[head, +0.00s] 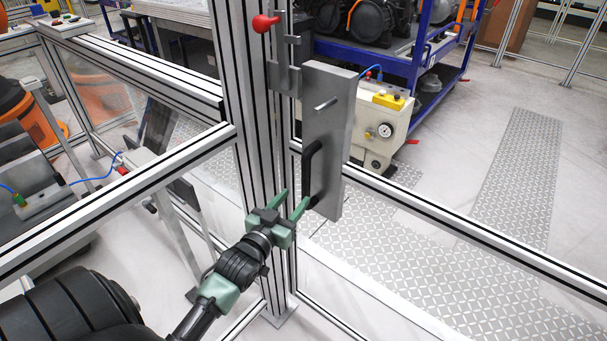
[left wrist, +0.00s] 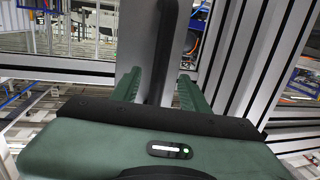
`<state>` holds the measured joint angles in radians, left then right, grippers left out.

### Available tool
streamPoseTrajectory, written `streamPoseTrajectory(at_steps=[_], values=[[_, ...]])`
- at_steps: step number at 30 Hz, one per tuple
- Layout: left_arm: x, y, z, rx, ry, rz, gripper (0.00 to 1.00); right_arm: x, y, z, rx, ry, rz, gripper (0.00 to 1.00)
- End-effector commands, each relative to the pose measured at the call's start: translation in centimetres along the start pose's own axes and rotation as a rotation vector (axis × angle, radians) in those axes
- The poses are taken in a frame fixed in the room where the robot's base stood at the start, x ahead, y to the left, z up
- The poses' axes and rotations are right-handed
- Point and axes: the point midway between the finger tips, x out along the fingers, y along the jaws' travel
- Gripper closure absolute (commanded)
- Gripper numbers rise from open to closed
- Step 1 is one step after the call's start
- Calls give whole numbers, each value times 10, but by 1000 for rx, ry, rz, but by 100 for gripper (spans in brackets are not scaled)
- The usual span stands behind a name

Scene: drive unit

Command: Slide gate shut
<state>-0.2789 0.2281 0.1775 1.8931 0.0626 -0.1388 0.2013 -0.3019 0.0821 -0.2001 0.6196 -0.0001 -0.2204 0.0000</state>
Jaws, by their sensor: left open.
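A grey upright plate (head: 330,125) with a black bar handle (head: 309,170) and a short metal pin is mounted at the aluminium post of the gate frame. A latch with a red knob (head: 265,23) sits above it. My left gripper (head: 292,198) is open at the lower end of the handle, its green fingers pointing up toward it. In the left wrist view the dark handle (left wrist: 165,45) stands between the two spread fingers (left wrist: 160,92), in front of the grey plate (left wrist: 137,35). Contact cannot be told. My right gripper does not show.
Aluminium rails (head: 450,223) of the fence run left and right of the post. Behind stand a cream box with a gauge (head: 380,130) and a blue rack (head: 425,45) with dark motors. The floor with metal tread plates (head: 515,180) at the right is clear.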

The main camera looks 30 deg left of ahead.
Motion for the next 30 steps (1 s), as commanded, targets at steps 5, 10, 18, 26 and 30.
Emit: streamPoseTrajectory(at_steps=[5,10,18,26,30], values=[[3,-2,-34,-2,63,2,55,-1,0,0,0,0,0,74],[27,-1,-37,-2,64,2,55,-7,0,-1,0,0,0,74],[66,-1,-37,-2,62,2,55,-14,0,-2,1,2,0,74],[77,-1,-36,-2,60,2,55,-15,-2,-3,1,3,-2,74],[76,-1,-36,-1,60,2,55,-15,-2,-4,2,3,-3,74]])
